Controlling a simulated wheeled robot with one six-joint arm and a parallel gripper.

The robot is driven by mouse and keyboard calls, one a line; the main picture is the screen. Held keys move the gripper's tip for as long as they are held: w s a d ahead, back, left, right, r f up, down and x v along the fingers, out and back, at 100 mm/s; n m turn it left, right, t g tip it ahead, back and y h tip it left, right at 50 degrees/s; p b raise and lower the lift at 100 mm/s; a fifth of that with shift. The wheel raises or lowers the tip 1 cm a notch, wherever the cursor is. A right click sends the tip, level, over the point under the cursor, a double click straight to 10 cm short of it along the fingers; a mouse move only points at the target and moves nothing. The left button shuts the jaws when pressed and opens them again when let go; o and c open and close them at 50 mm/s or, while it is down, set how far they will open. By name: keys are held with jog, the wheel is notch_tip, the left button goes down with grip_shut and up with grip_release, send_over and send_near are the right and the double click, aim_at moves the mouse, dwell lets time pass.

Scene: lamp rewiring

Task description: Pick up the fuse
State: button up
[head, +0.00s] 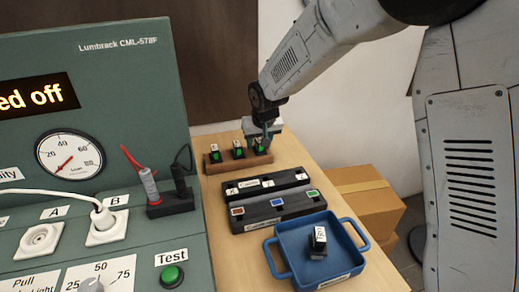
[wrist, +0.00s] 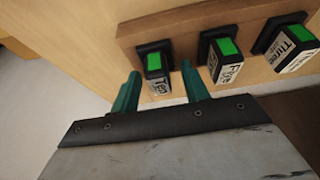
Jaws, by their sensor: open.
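Three small black fuses with green patches and white labels stand in a row on a wooden rack (head: 221,167). In the wrist view their labels seem to read Ten (wrist: 157,64), Five (wrist: 224,60) and Three (wrist: 290,48). My gripper (wrist: 160,76) is open, with one green finger on each side of the Ten fuse's near end and the fuse apparently between them. In the head view my gripper (head: 264,138) is over the rack's right end, partly hiding the rightmost fuse (head: 260,149). I cannot tell whether the fingers touch it.
A blue tray (head: 282,268) holding a black labelled block (head: 318,242) stands at the table's front. Two dark cases (head: 268,184) (head: 275,211) lie between it and the rack. The green test panel (head: 110,120) stands left; a cardboard box (head: 365,200) is right.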

grip_shut()
jog(key=shift+r, duration=0.1)
